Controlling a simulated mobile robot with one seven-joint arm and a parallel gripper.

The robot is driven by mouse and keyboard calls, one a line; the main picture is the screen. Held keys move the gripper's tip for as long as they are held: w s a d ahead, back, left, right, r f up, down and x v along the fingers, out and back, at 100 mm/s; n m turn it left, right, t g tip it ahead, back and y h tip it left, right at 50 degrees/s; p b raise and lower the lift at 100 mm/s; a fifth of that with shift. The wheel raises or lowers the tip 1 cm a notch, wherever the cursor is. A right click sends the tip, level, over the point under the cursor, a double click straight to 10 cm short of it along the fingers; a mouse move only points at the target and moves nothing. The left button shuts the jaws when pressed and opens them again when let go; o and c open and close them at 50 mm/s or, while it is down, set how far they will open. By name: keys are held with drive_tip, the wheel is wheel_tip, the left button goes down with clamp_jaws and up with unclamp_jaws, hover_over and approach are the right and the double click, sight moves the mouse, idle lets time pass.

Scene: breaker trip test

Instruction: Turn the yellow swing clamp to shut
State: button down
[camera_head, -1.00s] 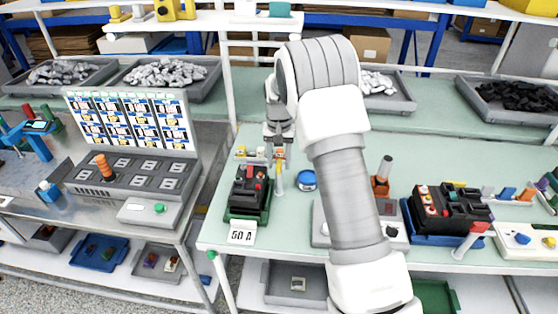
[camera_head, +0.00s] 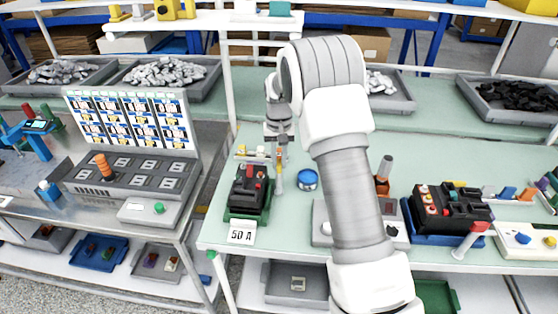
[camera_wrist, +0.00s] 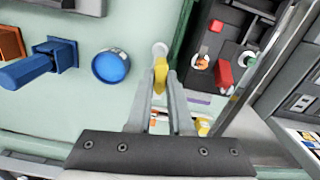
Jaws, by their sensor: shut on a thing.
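The yellow swing clamp (camera_wrist: 160,76) shows in the wrist view between my two fingertips, with a round pale post top at its far end. My gripper (camera_wrist: 159,84) is shut on it. In the head view the clamp (camera_head: 279,180) stands just right of a black breaker (camera_head: 247,190) on a green-edged base. My gripper (camera_head: 278,155) reaches down to it from above, and its fingertips are small there. In the wrist view the breaker (camera_wrist: 232,45), with a red lever, lies to the right of the clamp. The clamp's exact angle is hard to tell.
A blue round container (camera_head: 306,180) stands close to the right of the clamp. A "50 A" card (camera_head: 241,233) lies at the bench's front edge. A second breaker on a blue base (camera_head: 447,212) stands further right. Small yellow and white parts lie behind the clamp.

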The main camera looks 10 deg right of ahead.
drive_tip(key=n, duration=1.2)
drive_tip(key=shift+r+n, duration=0.1)
drive_tip(key=shift+n, duration=0.2)
drive_tip(key=shift+w+n+p, duration=0.1)
drive_tip(key=shift+n+p, duration=0.2)
drive_tip(key=shift+n, duration=1.5)
drive_tip(key=c, duration=0.8)
unclamp_jaws()
